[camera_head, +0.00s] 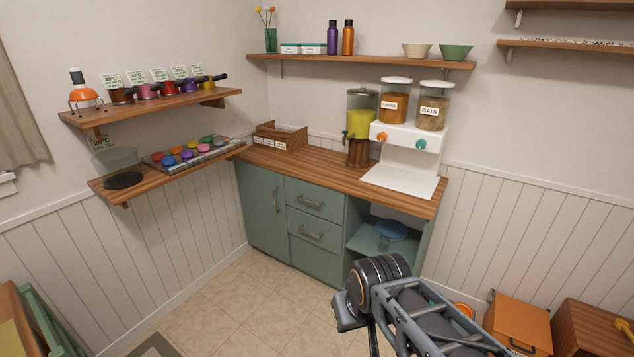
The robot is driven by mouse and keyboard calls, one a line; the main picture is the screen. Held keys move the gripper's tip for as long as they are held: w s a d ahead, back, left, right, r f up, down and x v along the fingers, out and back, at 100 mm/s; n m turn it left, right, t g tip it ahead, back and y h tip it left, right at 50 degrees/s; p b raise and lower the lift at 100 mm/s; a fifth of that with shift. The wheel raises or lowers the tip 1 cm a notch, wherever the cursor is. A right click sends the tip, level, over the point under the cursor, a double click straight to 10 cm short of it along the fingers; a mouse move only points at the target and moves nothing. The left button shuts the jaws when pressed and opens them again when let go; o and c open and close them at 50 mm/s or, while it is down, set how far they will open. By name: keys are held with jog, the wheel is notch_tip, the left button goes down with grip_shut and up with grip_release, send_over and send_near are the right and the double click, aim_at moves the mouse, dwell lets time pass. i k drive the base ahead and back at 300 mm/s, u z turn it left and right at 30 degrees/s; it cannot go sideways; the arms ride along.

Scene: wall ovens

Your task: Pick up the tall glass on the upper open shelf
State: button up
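The cabinet's open compartment has an upper open shelf (366,241). On it stands a small clear, bluish upright shape (384,242) that looks like a glass, though it is too small to be sure. A blue round dish (392,229) shows right beside or behind it. My gripper (347,314) is at the lower middle, in front of the cabinet, apart from the shelf and nearer to me. Its fingers are not clear, so I cannot tell whether it is open or shut. My arm hides the lower part of the compartment.
A white dispenser (408,150) and a drink dispenser (361,113) stand on the wooden counter (330,165) above. An orange box (517,323) and a wooden box (590,330) stand at the lower right. Tiled floor (250,300) is clear left of my arm.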

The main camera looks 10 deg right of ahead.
aim_at(384, 239)
jog(key=i, duration=1.7)
jog(key=z, duration=1.9)
jog(key=k, duration=0.15)
jog(key=u, duration=0.75)
jog(key=i, duration=0.4)
jog(key=z, duration=0.05)
